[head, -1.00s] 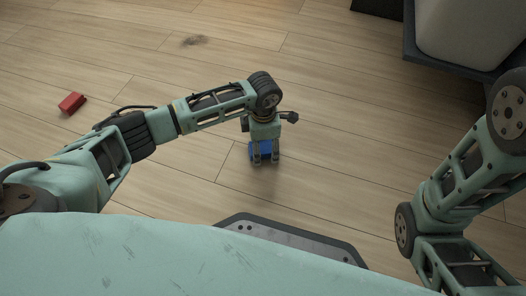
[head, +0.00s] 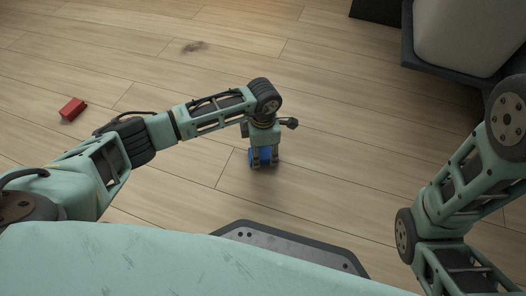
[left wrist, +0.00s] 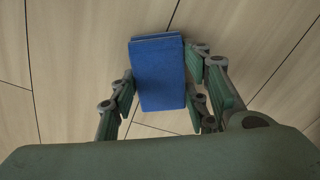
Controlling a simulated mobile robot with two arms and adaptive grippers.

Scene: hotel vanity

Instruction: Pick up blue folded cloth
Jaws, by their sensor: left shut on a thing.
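The blue folded cloth (head: 262,154) is between the fingers of my left gripper (head: 263,161), mostly hidden behind them in the head view. In the left wrist view the cloth (left wrist: 160,72) is a blue folded block with its layered edge at the top. My left gripper (left wrist: 165,95) is shut on it, with a finger against each side. Whether the cloth touches the floor cannot be told. My right arm shows at the right of the head view, but its gripper is out of the picture.
A red object (head: 73,109) lies on the wooden floor (head: 330,160) at the left. A dark-framed piece with a pale body (head: 470,38) stands at the upper right. The floor around the cloth is clear.

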